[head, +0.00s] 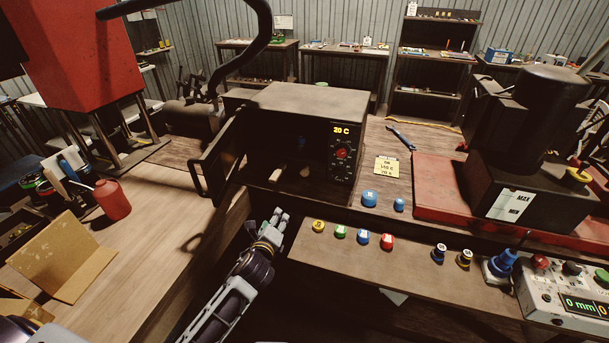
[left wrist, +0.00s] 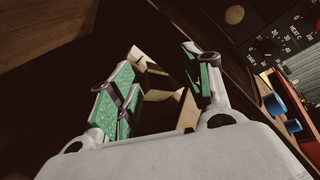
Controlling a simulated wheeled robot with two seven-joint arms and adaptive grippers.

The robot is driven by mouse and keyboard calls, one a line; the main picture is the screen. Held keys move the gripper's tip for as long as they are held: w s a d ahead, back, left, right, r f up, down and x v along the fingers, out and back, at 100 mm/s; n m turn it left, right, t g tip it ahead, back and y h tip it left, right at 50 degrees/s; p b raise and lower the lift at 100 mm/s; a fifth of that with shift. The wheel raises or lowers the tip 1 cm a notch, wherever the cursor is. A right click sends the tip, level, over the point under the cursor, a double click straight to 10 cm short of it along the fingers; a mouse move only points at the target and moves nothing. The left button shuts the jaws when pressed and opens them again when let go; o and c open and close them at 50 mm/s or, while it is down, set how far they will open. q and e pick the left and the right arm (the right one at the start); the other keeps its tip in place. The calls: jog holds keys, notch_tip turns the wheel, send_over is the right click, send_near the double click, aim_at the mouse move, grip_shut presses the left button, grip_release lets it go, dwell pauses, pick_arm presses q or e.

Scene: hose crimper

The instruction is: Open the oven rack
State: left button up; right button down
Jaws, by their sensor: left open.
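The oven (head: 310,100) is a dark box on the bench with a "20 C" display and dials on its right front panel. Its door, with a dark bar handle (head: 204,168), appears swung open toward the left. The oven's inside is very dark, and I cannot make out the rack. My left gripper (head: 278,218) is below and in front of the oven opening, apart from the handle. In the left wrist view its green-padded fingers (left wrist: 165,88) are spread with nothing held. The oven's dial panel (left wrist: 285,38) shows at upper right there. My right gripper is not in view.
Coloured buttons (head: 362,238) line the bench ledge right of my left gripper. A yellow note (head: 387,166) lies beside the oven. A dark machine on a red base (head: 440,190) stands at right. A red bottle (head: 113,200) and cardboard box (head: 62,256) sit at left.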

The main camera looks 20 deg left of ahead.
aim_at(304, 175)
pick_arm(q)
jog(key=w+d+r+m+t+h, duration=0.3)
jog(key=w+d+r+m+t, duration=0.1)
jog(key=m, duration=0.8)
jog(key=shift+w+r+m, duration=0.4)
jog(key=shift+w+r, duration=0.2)
jog(key=shift+r, duration=0.65)
jog(key=shift+w+a, duration=0.1)
jog(key=shift+w, duration=0.1)
jog(key=shift+w+d+p, duration=0.15)
jog(key=shift+w+p, duration=0.15)
jog(key=shift+w, duration=3.05)
jog(key=shift+w+d+p, duration=0.1)
jog(key=shift+w+p, duration=0.15)
jog(key=shift+w, duration=3.1)
grip_shut()
